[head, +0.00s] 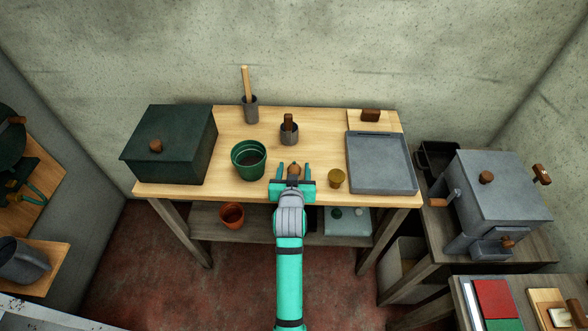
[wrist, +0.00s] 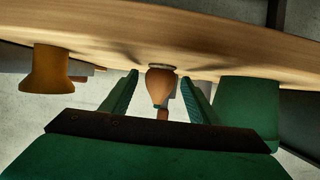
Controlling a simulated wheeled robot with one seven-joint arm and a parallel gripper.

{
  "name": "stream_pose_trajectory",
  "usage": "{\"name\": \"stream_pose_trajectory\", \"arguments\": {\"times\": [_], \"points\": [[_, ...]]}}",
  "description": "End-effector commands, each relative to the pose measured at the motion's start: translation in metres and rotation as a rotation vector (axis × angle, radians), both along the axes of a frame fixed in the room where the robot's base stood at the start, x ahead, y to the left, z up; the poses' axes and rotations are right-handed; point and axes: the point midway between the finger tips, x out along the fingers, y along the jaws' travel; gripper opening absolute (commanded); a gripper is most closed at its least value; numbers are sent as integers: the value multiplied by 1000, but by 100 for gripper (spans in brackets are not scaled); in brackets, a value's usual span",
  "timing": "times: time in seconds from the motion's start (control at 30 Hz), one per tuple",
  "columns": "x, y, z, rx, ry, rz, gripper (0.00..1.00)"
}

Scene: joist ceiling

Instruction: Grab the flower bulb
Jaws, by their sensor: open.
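The flower bulb (head: 294,168) is a small brown, rounded thing with a narrow tip, on the wooden table near its front edge. In the wrist view, which appears upside down, the bulb (wrist: 160,86) has its pale base at the tabletop and its tip pointing away from it. My gripper (head: 293,167) is open, with one teal finger on each side of the bulb. In the wrist view my gripper (wrist: 160,76) shows a gap between the bulb and each finger. Nothing is held.
A green pot (head: 236,161) stands left of my gripper, and a small mustard pot (head: 336,179) stands close on the right. A grey tray (head: 380,177) lies further right. A dark green box (head: 170,154) fills the table's left end.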

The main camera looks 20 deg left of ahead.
Motion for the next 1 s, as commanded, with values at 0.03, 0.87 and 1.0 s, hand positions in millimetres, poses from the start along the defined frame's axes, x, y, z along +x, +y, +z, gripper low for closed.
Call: {"name": "stream_pose_trajectory", "arguments": {"times": [0.03,0.87,1.0], "points": [[3,1,-1,0,0,0,55],[5,1,0,1,-1,-1,10],[6,1,7,1,-3,-1,10]]}}
